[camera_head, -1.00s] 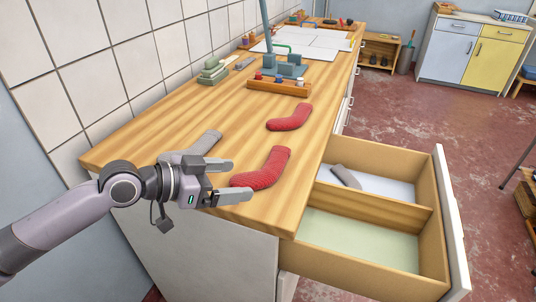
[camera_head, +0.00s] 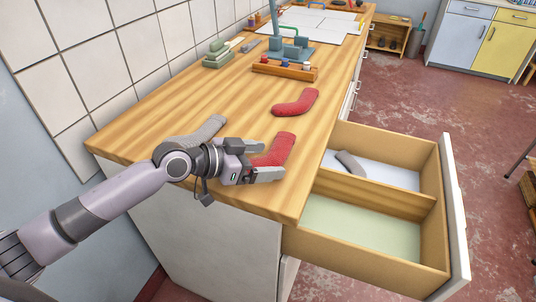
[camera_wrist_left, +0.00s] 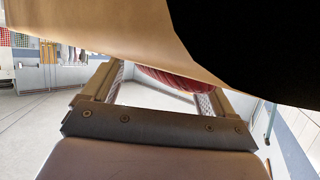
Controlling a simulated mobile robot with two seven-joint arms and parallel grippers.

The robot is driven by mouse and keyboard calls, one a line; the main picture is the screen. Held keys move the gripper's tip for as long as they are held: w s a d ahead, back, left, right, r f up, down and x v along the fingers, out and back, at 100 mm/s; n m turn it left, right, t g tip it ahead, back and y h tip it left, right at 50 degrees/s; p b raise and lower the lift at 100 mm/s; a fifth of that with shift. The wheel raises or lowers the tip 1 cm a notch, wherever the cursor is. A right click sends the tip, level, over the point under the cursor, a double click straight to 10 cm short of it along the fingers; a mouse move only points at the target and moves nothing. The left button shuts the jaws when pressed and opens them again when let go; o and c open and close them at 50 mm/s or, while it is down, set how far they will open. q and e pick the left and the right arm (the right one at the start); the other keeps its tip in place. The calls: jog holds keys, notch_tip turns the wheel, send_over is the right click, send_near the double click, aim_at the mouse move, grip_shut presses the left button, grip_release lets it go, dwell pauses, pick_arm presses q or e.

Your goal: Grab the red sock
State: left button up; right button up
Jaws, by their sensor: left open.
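Two red socks lie on the wooden counter. The near red sock (camera_head: 282,147) is partly hidden by my left gripper; the far red sock (camera_head: 296,103) lies clear behind it. My left gripper (camera_head: 265,161) is open, its fingers on either side of the near sock's lower-left end. In the left wrist view, red knit fabric (camera_wrist_left: 172,83) shows between the two open fingers (camera_wrist_left: 158,78). I cannot tell whether the fingers touch it. A grey sock (camera_head: 205,132) lies behind my left wrist, partly hidden. My right gripper is not in view.
An open drawer (camera_head: 385,205) with two compartments juts out at the right; a grey sock (camera_head: 349,162) lies in its far compartment. A wooden rack (camera_head: 285,69) and green blocks (camera_head: 219,54) stand farther back. The tiled wall borders the counter's left.

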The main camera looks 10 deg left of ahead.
pick_arm(q)
jog(key=c, duration=1.1)
jog(key=shift+o, duration=0.2)
